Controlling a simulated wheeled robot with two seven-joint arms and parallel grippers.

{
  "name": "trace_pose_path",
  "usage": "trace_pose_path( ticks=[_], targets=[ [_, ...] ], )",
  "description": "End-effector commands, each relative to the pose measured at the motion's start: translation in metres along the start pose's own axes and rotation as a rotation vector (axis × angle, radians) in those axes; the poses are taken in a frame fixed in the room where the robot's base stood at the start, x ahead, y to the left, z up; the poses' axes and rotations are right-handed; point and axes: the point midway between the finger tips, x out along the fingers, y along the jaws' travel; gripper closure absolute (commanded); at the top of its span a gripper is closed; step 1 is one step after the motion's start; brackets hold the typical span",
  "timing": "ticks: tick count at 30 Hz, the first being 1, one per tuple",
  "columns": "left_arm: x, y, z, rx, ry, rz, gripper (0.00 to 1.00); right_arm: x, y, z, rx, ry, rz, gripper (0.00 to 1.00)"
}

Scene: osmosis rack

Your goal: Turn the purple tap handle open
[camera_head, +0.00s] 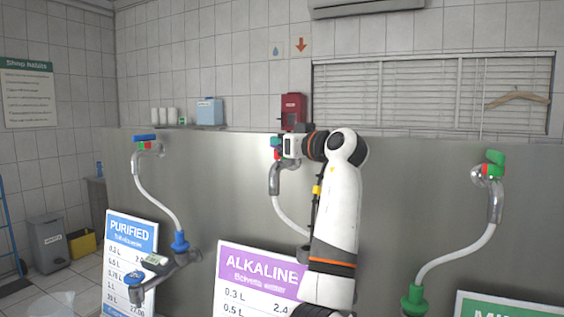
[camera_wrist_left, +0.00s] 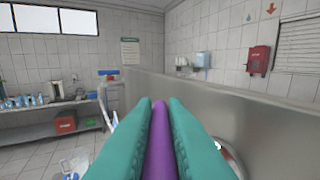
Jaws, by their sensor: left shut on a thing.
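The purple tap handle (camera_wrist_left: 159,145) lies lengthwise between the two teal fingers of my left gripper (camera_wrist_left: 160,106) in the left wrist view. The fingers are shut on it from both sides. In the head view my left gripper (camera_head: 277,143) is at the top of the middle tap (camera_head: 274,180), above the purple ALKALINE sign (camera_head: 262,262). There the handle is hidden behind the gripper. A white hose runs down from this tap behind my arm. My right gripper is not in view.
A tap with a blue handle (camera_head: 145,137) is on the left of the steel panel (camera_head: 400,165), and one with a green handle (camera_head: 495,158) is on the right. A red box (camera_head: 292,108) and a blue container (camera_head: 210,111) are behind the panel's top edge.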

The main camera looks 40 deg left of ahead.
Motion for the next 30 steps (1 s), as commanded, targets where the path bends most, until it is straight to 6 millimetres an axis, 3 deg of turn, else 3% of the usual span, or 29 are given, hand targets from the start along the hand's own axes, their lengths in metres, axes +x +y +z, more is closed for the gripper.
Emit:
trace_pose_path(
  ticks=[1,9,30],
  targets=[
    [0.0,0.002,-0.005,-0.009,-0.003,-0.047,1.0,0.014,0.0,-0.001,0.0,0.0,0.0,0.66],
    [0.0,0.002,-0.002,-0.011,-0.003,-0.302,1.0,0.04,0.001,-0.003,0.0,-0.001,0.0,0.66],
    [0.002,0.002,0.001,-0.004,-0.003,-0.921,1.0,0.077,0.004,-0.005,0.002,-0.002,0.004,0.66]
  ],
)
